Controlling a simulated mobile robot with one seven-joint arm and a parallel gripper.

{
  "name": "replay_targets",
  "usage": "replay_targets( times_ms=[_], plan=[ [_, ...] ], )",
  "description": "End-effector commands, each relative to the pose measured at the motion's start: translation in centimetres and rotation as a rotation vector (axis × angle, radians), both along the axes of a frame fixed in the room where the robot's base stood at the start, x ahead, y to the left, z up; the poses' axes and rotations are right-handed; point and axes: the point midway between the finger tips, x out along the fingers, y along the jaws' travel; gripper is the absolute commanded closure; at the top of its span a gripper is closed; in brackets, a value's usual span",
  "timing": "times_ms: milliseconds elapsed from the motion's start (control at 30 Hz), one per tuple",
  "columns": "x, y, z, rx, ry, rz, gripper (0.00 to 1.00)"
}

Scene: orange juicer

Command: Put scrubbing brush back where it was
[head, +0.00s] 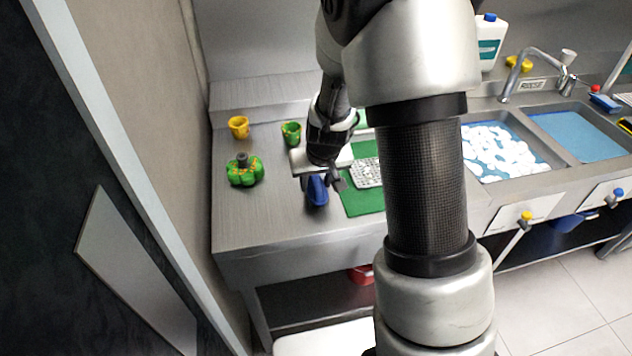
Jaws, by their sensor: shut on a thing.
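A blue scrubbing brush (316,191) is at my gripper (322,182), over the left part of the steel counter (265,215). My gripper points down and is shut on the brush. The wrist hides the upper part of the brush. I cannot tell whether the brush touches the counter or hangs just above it.
A green mat (358,203) with a light grid-like piece (367,173) lies right of the brush. A green pumpkin-shaped thing (245,171), a yellow cup (239,127) and a green cup (291,133) stand left and behind. A foamy sink (498,152) is at right. Bare counter lies in front.

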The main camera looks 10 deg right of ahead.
Motion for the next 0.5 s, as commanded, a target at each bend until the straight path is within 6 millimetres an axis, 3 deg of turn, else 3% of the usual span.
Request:
replay_targets(
  times_ms=[333,367,433,500],
  plan=[
    [0.06,0.01,-0.44,0.0,-0.002,0.001,0.83],
    [0.05,0.02,-0.25,0.0,-0.002,0.001,0.57],
    [0.04,0.01,-0.22,0.0,-0.002,0.001,0.45],
    [0.04,0.01,-0.23,0.0,-0.002,0.001,0.43]
  ],
)
